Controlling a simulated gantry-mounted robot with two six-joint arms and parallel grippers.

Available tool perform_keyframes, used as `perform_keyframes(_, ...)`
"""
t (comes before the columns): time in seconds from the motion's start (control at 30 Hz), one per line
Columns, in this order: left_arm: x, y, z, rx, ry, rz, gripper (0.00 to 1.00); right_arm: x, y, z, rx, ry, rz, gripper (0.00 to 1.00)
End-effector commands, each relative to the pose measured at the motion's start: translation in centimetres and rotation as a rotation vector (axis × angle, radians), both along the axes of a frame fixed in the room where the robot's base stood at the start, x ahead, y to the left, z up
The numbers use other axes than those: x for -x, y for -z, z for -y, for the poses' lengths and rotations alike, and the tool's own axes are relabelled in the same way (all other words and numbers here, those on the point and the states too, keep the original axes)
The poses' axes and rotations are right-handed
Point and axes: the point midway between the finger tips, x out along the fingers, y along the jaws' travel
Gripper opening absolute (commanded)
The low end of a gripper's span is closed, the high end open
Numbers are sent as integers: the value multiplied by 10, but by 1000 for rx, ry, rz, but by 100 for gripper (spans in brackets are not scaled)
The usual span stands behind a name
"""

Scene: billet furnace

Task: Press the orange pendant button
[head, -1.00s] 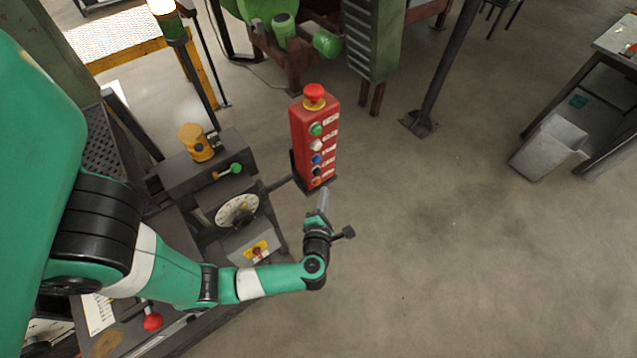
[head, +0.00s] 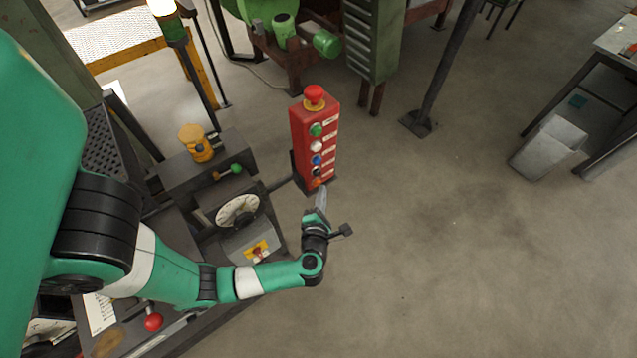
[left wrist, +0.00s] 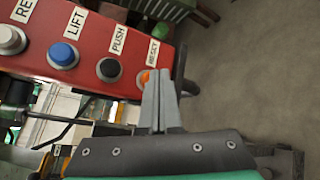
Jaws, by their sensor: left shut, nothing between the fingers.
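The red pendant (head: 314,140) stands upright in the head view, with a red mushroom button on top and a column of coloured buttons on its face. The orange button (left wrist: 146,77) is the lowest, beside a RESET label in the left wrist view. In the head view it sits near the pendant's foot (head: 317,182). My left gripper (head: 322,190) is shut and empty, its fingertips just below that button. In the left wrist view the closed fingers (left wrist: 163,80) partly cover the orange button; I cannot tell whether they touch it. My right gripper is not in view.
In the left wrist view, a black button (left wrist: 109,69) marked PUSH and a blue button (left wrist: 63,55) marked LIFT are close by. A console with a dial (head: 238,211) and levers stands left of the pendant. Open floor (head: 450,250) lies to the right.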

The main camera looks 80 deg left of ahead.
Motion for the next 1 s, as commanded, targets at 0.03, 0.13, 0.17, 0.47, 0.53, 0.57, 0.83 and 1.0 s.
perform_keyframes(0.03,0,0,0,0,0,0,0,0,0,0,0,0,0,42)
perform_keyframes(0.13,0,0,0,0,0,0,0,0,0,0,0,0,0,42)
perform_keyframes(0.17,0,0,0,0,0,0,0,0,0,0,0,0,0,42)
perform_keyframes(0.47,1,0,-3,0,-1,0,0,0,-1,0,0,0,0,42)
perform_keyframes(0.53,2,0,-4,0,-1,0,0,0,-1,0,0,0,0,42)
perform_keyframes(0.57,2,0,-4,0,-1,0,0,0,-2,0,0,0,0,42)
perform_keyframes(0.83,3,0,-7,0,0,0,0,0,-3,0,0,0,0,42)
perform_keyframes(1.0,4,0,-9,0,-1,0,0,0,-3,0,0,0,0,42)
